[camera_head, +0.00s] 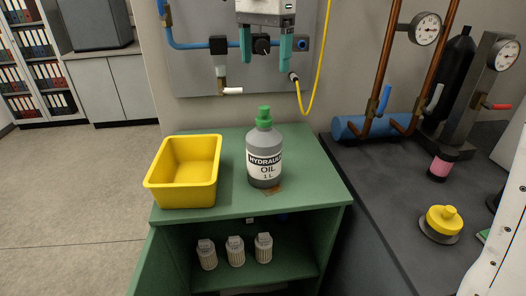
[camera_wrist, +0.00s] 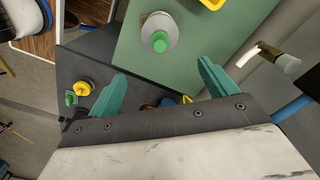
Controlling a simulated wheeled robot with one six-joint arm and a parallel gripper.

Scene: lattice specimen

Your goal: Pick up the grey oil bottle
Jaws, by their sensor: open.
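The grey oil bottle (camera_head: 264,155) has a green cap and a white label reading "HYDRAULIC OIL 1 L". It stands upright on the top of the green cabinet (camera_head: 225,219), right of the yellow bin. My gripper (camera_head: 266,42) hangs above and behind it in the head view, with its two teal fingers apart and nothing between them. In the wrist view, the bottle (camera_wrist: 158,38) shows from above beyond the fingers of my gripper (camera_wrist: 160,92), clear of them.
An empty yellow bin (camera_head: 184,170) stands left of the bottle. Pipes and a grey panel (camera_head: 195,70) are behind. A yellow hose (camera_head: 314,95) hangs to the right. The dark bench (camera_head: 390,190) on the right holds a yellow knob-shaped item (camera_head: 443,220). White filters (camera_head: 236,251) sit on the shelf below.

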